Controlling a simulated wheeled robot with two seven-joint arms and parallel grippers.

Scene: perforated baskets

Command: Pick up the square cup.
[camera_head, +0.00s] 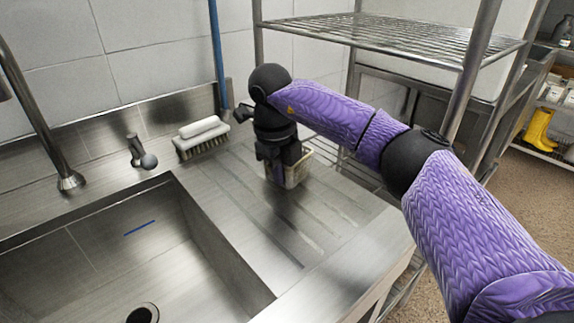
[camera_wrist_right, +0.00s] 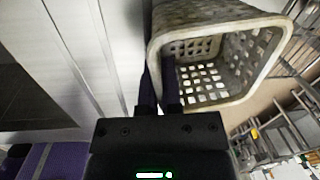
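The square cup (camera_head: 298,171) is a pale, perforated, basket-like container on the steel drainboard right of the sink. In the right wrist view the square cup (camera_wrist_right: 222,98) shows its open mouth and holed walls, with no contents visible. My right gripper (camera_head: 276,166) points down at the cup and covers part of it. In the right wrist view my right gripper (camera_wrist_right: 160,88) has one finger inside the cup and one outside, close together with the near wall between them. Whether the cup's bottom touches the drainboard is hard to tell. My left gripper is not in view.
A white-backed brush (camera_head: 202,137) lies at the wall, left of the cup. The sink basin (camera_head: 110,250) opens at the left, with a tap (camera_head: 140,153) behind it. A wire shelf rack (camera_head: 400,36) stands behind and right. The drainboard's front (camera_head: 310,240) is clear.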

